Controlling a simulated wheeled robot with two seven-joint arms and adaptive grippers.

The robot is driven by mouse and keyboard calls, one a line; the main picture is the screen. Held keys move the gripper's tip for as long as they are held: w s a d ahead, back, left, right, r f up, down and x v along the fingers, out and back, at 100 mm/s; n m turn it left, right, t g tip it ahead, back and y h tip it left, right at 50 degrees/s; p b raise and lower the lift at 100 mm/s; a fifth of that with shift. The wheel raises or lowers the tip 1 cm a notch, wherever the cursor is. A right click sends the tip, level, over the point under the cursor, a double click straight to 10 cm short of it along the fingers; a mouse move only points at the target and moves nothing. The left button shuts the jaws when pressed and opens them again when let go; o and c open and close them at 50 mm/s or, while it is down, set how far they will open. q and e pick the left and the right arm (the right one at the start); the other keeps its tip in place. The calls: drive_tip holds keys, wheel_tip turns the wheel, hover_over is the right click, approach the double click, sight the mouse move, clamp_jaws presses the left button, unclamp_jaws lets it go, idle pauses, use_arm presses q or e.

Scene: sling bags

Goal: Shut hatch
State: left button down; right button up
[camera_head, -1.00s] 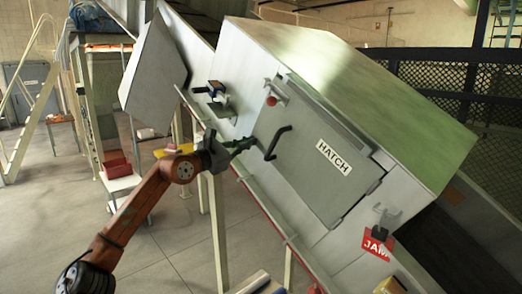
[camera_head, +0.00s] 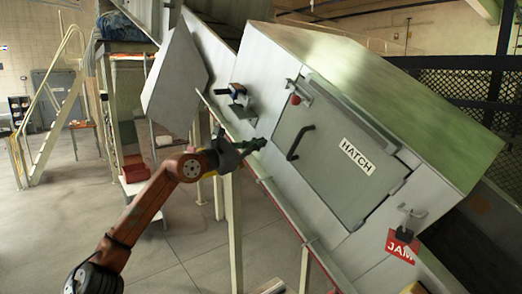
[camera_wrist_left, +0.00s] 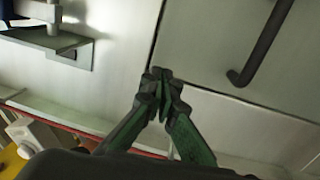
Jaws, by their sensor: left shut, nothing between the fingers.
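The hatch (camera_head: 340,190) is a grey panel labelled HATCH on the slanted face of a large metal housing. It looks about flush with its frame, with a thin dark seam in the left wrist view. A dark bar handle (camera_head: 298,143) stands out near its left edge and also shows in the left wrist view (camera_wrist_left: 265,45). A latch with a red knob (camera_head: 296,99) sits at its upper left corner. My left gripper (camera_head: 262,143) is shut and empty, left of the handle and apart from it. In the left wrist view its fingertips (camera_wrist_left: 160,76) overlap the seam.
A small bracket shelf (camera_head: 242,111) with a blue-and-black item juts out up-left of the hatch. A red JAM tag (camera_head: 402,246) hangs below a hook at the lower right. A ledge with a red edge (camera_head: 277,201) runs below the hatch.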

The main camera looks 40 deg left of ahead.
use_arm(q)
drive_tip(key=s+a+b, duration=0.2)
drive_tip(key=s+b, duration=0.4)
drive_tip(key=s, duration=0.2)
drive_tip(key=shift+s, duration=0.3)
use_arm(e)
wheel_tip(320, 180, down, 8)
drive_tip(key=shift+s+r, duration=0.25)
drive_tip(key=shift+s, duration=0.15)
